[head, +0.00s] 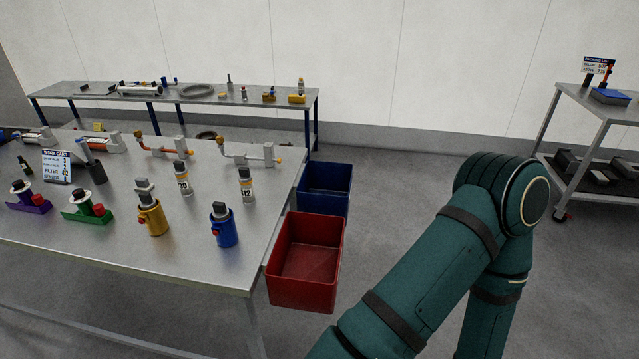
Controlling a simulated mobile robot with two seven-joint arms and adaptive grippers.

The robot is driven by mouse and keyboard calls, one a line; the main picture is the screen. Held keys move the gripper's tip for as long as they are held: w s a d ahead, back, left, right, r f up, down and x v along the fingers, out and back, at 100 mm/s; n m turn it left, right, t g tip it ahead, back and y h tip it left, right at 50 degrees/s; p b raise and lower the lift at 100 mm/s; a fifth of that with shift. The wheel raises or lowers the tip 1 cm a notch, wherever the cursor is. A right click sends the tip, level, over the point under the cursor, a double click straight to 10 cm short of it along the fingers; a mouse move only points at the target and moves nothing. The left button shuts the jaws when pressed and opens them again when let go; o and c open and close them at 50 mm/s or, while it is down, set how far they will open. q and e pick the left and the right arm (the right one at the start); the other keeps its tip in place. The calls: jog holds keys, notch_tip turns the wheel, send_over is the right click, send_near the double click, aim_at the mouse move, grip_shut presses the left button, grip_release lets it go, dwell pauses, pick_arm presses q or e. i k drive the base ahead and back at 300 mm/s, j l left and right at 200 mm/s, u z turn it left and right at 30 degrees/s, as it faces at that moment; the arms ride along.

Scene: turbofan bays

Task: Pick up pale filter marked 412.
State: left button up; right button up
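A pale, upright cylinder with a dark cap and an orange band (246,187) stands near the right end of the front metal table (185,262). Its small label seems to end in 12; the first digit is hard to read. A similar pale cylinder (182,182) stands to its left, with a label ending in 30. Both stand free, with no gripper near them. My teal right arm shows at the lower right, but its gripper is not in view. My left arm and gripper are not in view.
Blue (223,230) and yellow (153,218) holders stand in front of the cylinders, green (90,212) and purple ones further left. Pipe fittings (250,155) lie behind. Red (305,285) and blue (325,190) bins sit right of the table. A back bench (215,100) and right-hand cart (580,100) hold parts.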

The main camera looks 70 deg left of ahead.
aim_at(245, 178)
jog(key=i+l+u, duration=0.15)
jog(key=i+u, duration=0.15)
jog(key=i, duration=0.25)
jog(key=i+l+u, duration=0.3)
jog(key=i, duration=0.2)
jog(key=i+u, duration=0.15)
jog(key=u, duration=0.35)
jog(key=i+u, duration=0.2)
jog(key=u, duration=0.3)
jog(key=i+u, duration=0.15)
jog(key=u, duration=0.35)
